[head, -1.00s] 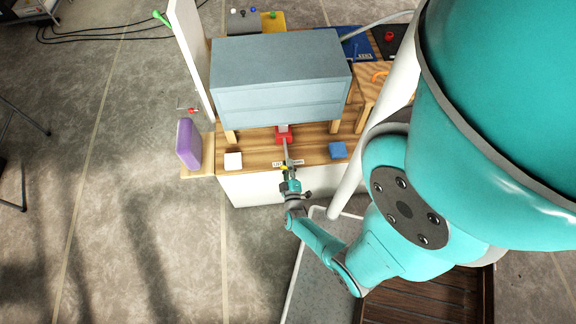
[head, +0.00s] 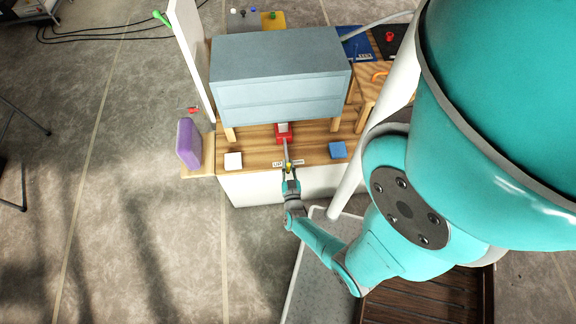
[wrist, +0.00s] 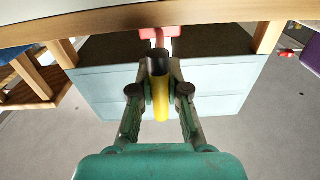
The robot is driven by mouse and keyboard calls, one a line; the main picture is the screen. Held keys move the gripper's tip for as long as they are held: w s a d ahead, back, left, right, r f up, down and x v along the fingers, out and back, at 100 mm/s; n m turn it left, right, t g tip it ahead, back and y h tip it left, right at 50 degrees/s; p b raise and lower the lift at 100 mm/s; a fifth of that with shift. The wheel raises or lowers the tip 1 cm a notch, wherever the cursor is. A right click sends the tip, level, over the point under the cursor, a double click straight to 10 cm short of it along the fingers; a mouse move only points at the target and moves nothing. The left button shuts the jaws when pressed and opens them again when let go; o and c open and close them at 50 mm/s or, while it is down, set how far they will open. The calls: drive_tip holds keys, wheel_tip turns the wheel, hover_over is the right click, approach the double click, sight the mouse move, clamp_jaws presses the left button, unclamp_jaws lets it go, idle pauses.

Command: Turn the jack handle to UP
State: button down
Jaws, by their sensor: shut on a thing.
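The red jack (head: 284,132) stands on the wooden top beneath the grey-blue cabinet. Its grey handle bar (head: 285,150) points toward the front edge and ends in a yellow and black grip. My gripper (head: 290,178) is at the front edge, around the handle's end. In the wrist view my gripper (wrist: 159,92) has a finger on each side of the yellow grip (wrist: 161,104) and is shut on it; the red jack (wrist: 160,33) shows behind. A white UP label (head: 277,163) lies left of the handle, with another label to its right.
The grey-blue cabinet (head: 282,75) stands on wooden legs above the jack. A white block (head: 233,161) and a blue block (head: 338,150) sit at either side on the wooden top. A purple sponge-like block (head: 189,143) stands at the left. A white post (head: 352,175) rises at right.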

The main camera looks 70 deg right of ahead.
drive_tip(key=m, duration=0.4)
drive_tip(key=shift+f+m, duration=0.1)
drive_tip(key=shift+m, duration=0.2)
drive_tip(key=m, duration=0.4)
drive_tip(key=shift+m, duration=0.3)
drive_tip(key=m, duration=0.4)
drive_tip(key=shift+m, duration=2.5)
drive_tip(key=c, duration=1.1)
unclamp_jaws()
drive_tip(key=shift+a, duration=0.1)
